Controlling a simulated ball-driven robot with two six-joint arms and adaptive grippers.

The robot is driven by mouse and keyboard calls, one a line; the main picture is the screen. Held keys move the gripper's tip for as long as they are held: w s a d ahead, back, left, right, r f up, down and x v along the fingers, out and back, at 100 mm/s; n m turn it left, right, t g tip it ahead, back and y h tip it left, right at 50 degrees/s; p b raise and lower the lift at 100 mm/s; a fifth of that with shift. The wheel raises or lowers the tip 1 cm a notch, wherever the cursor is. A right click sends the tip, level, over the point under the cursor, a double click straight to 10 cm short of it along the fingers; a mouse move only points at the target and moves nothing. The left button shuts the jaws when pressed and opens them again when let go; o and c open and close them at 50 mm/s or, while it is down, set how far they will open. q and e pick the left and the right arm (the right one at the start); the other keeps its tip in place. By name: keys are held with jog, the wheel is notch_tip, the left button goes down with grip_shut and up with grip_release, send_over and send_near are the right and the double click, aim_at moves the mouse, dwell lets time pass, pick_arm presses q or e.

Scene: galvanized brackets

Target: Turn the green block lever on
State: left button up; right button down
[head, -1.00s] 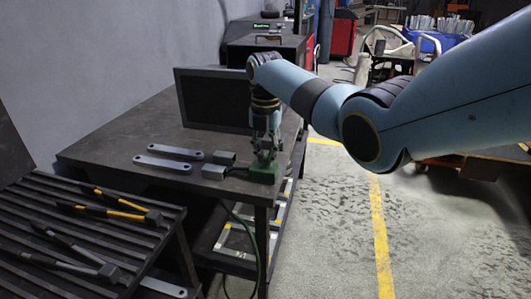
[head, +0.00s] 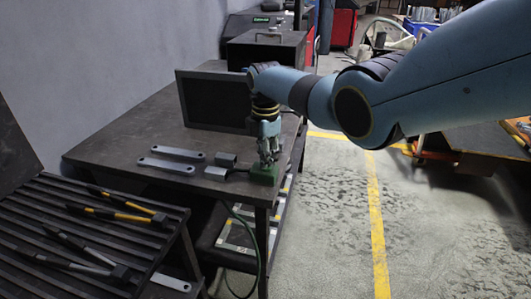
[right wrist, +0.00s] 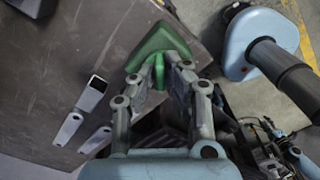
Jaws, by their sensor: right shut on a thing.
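The green block (head: 263,175) sits on the dark table near its right front corner. In the right wrist view the green block (right wrist: 160,40) shows its wide base, with a narrow green lever (right wrist: 159,72) standing toward me. My right gripper (head: 268,150) comes down on the block from above. In the wrist view its fingertips (right wrist: 163,72) are on either side of the lever and shut on it. The fingers partly hide the lever, and I cannot tell its exact angle. My left gripper is not in view.
Two flat grey brackets (head: 172,160) and small grey blocks (head: 216,173) lie left of the green block. A dark upright panel (head: 214,100) stands behind. A slatted rack (head: 75,235) with yellow-and-black-handled tools is at front left.

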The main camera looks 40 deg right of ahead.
jog(key=m+p, duration=0.1)
jog(key=m, duration=0.3)
jog(key=shift+m, duration=0.3)
jog(key=shift+m+p, duration=0.3)
jog(key=shift+m, duration=1.7)
jog(key=c, duration=1.4)
grip_release()
jog(key=shift+r, duration=0.1)
notch_tip(320, 180, up, 12)
